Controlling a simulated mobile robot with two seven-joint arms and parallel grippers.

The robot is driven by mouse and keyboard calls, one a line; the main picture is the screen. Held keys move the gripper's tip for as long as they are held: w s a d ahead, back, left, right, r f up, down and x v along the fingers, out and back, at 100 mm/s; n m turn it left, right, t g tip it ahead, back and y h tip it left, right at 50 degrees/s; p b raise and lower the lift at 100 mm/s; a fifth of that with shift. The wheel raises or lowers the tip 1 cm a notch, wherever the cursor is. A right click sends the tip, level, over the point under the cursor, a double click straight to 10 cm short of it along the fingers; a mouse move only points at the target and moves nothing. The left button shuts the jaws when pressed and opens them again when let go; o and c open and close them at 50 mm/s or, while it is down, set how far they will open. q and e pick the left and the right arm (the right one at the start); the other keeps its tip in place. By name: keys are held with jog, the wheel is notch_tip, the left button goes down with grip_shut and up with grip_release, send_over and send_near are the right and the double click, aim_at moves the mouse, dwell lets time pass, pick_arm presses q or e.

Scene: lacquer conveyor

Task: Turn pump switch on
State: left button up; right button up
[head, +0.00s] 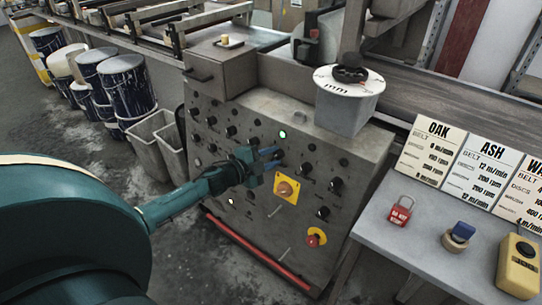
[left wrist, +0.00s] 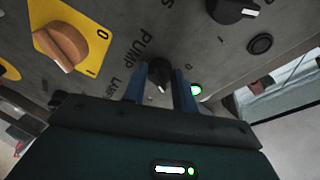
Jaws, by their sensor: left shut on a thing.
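The pump switch is a small black rotary knob (left wrist: 159,72) on the grey control panel, with the label PUMP printed beside it in the left wrist view. My left gripper (left wrist: 160,88) has its two blue fingers around this knob, one on each side, and is shut on it. In the head view my left gripper (head: 268,162) is at the front of the control cabinet (head: 262,225) and hides the knob. Which way the knob points is hard to tell. A green lamp (left wrist: 195,91) beside the fingers is lit; it also shows in the head view (head: 283,135). My right gripper is not in view.
An orange rotary switch on a yellow plate (head: 287,188) sits close to the fingers. Several other black knobs and a red-and-yellow button (head: 316,237) are on the panel. A bucket (head: 346,101) stands on top. A side table (head: 405,240) holds a red padlock (head: 400,211).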

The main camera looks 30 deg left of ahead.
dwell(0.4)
pick_arm(q)
jog(key=o, duration=1)
jog(key=shift+c, duration=0.2)
jog(key=shift+s, duration=0.15)
jog(key=v, duration=1.3)
jog(key=shift+p, duration=0.4)
jog(key=shift+r, duration=0.1)
